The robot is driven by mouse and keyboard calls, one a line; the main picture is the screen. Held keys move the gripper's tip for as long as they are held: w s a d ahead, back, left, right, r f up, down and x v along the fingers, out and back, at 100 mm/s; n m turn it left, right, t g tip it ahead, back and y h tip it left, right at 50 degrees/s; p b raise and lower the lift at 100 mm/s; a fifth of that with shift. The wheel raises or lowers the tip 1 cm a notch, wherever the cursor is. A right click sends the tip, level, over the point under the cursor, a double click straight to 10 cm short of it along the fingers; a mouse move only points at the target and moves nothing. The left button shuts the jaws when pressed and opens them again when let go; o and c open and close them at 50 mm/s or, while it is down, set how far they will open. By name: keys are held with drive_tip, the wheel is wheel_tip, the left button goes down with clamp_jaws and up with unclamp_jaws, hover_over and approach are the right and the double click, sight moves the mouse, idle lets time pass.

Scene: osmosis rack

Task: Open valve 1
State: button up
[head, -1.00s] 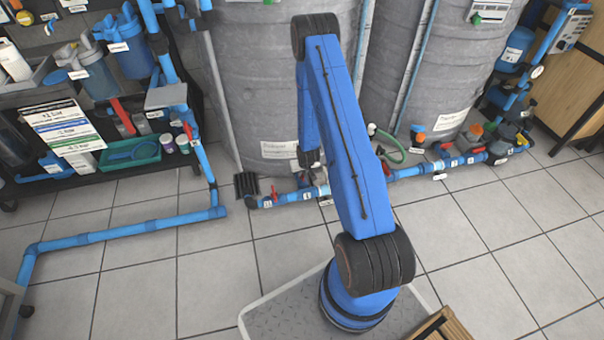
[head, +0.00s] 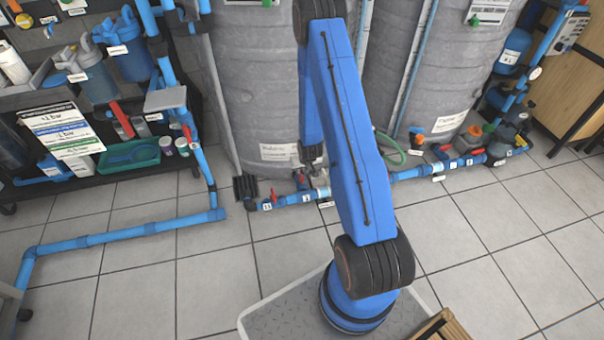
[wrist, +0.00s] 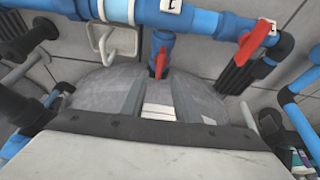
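A blue pipe with red-handled valves runs along the floor at the foot of the grey tanks. In the head view, one red handle (head: 273,194) stands at its left end and another red handle (head: 300,181) is close beside my gripper (head: 316,172). In the wrist view, a red handle (wrist: 160,62) sits on a short blue branch beyond my gripper (wrist: 158,105), and a larger red handle (wrist: 258,42) is at upper right. My fingers are apart with nothing between them. A white tag (wrist: 172,5) is cut by the top edge; I cannot tell for certain which valve is number 1.
Grey tanks (head: 262,95) stand right behind the pipe. A black ribbed block (head: 245,187) is at its left end. More blue piping (head: 130,232) crosses the floor at left, before a shelf with a green tray (head: 128,156). The tiled floor at right is clear.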

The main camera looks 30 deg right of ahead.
drive_tip(key=v, duration=0.9)
drive_tip(key=shift+s+r, duration=0.2)
drive_tip(key=shift+r, duration=0.1)
drive_tip(key=s+a+r+n, duration=0.1)
drive_tip(key=s+a+r, duration=0.2)
drive_tip(key=r, duration=0.8)
drive_tip(key=s+a+r, duration=0.3)
drive_tip(key=a+r, duration=0.1)
drive_tip(key=r, duration=0.7)
drive_tip(key=s+a+r+n, duration=0.1)
drive_tip(key=s+a+r, duration=0.2)
drive_tip(key=r, duration=0.8)
drive_tip(key=s+a+r, duration=0.2)
drive_tip(key=s+r, duration=0.2)
drive_tip(key=s, duration=0.4)
drive_tip(key=s+a+r, duration=0.2)
drive_tip(key=s+r, duration=0.3)
drive_tip(key=s, duration=0.3)
drive_tip(key=s+a+r+n+y, duration=0.1)
drive_tip(key=s+a+r, duration=0.2)
drive_tip(key=s+r, duration=0.2)
drive_tip(key=s, duration=0.3)
drive_tip(key=shift+s+t, duration=0.3)
drive_tip(key=shift+s, duration=0.05)
